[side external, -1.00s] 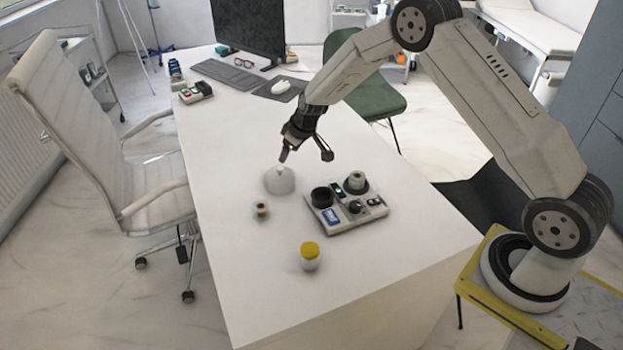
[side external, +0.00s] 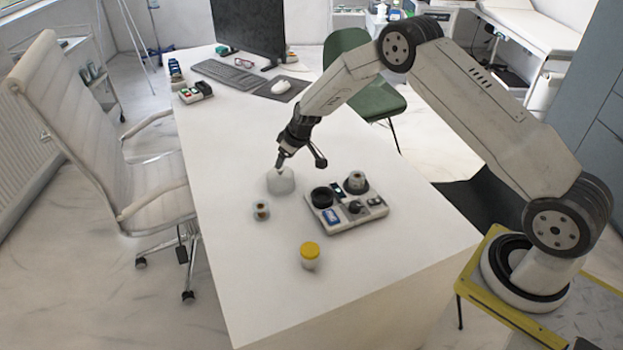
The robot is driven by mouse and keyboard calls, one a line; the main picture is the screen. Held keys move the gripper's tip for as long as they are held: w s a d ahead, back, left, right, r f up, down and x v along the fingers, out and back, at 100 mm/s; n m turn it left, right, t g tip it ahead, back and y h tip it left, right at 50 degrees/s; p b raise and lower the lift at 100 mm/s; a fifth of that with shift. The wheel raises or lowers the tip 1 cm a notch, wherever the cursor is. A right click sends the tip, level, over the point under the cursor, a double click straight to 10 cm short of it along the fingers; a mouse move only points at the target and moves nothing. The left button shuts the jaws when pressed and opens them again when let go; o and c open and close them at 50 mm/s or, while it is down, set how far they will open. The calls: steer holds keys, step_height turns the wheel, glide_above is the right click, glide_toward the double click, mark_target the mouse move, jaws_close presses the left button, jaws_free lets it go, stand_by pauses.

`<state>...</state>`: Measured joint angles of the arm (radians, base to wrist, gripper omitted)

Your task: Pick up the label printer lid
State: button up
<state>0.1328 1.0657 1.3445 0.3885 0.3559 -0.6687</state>
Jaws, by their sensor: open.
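A white domed piece (side external: 281,182), which looks like the label printer lid, sits on the white desk left of the device tray. My gripper (side external: 280,163) points down at the top of this dome, with its fingertips at or just above the crown. The jaws are open. The fingers cover the small knob on top, and I cannot tell whether they touch it. The dome rests on the desk.
A device tray (side external: 346,215) with round black and grey parts lies right of the dome. A yellow-capped jar (side external: 310,256) and a small cup (side external: 261,210) stand nearer the front. A keyboard (side external: 228,74) and monitor (side external: 249,28) are at the back.

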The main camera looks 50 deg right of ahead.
mark_target(280, 178)
steer(key=shift+f, duration=0.1)
steer(key=shift+x, duration=2.45)
steer(key=shift+w, duration=0.1)
jaws_close()
